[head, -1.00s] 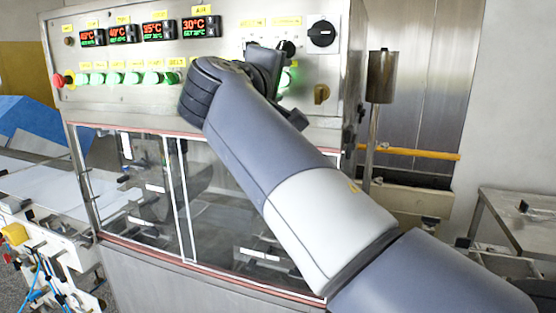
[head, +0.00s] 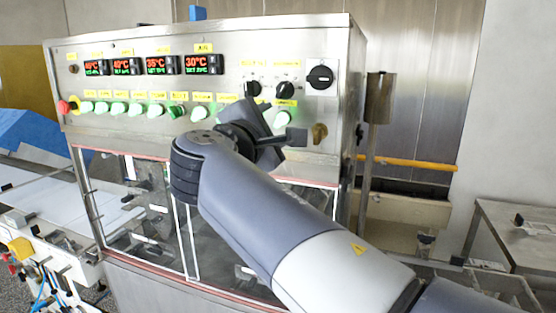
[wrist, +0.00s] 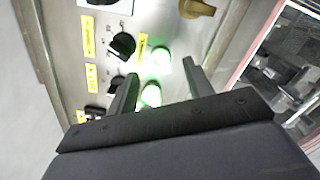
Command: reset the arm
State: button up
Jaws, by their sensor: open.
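My gripper (head: 268,125) is in front of the right part of the steel control panel (head: 225,85). In the wrist view my gripper (wrist: 160,78) has its two dark fingers apart, with nothing held between them. Lit green buttons (wrist: 155,62) show beyond and between the fingers. A black knob (wrist: 122,46) and a brass-coloured knob (wrist: 197,8) are close by on the panel. I cannot tell whether a finger touches the panel. My arm hides part of the lower panel and the glass front in the head view.
Temperature displays (head: 160,65) and a red stop button (head: 64,107) are on the panel's left. Below is a glass-fronted enclosure (head: 130,200). A post with a metal cylinder (head: 379,98) stands to the right. A steel table (head: 520,225) is at far right.

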jog(key=shift+b+v, duration=0.6)
jog(key=shift+v, duration=2.1)
jog(key=shift+f, duration=0.1)
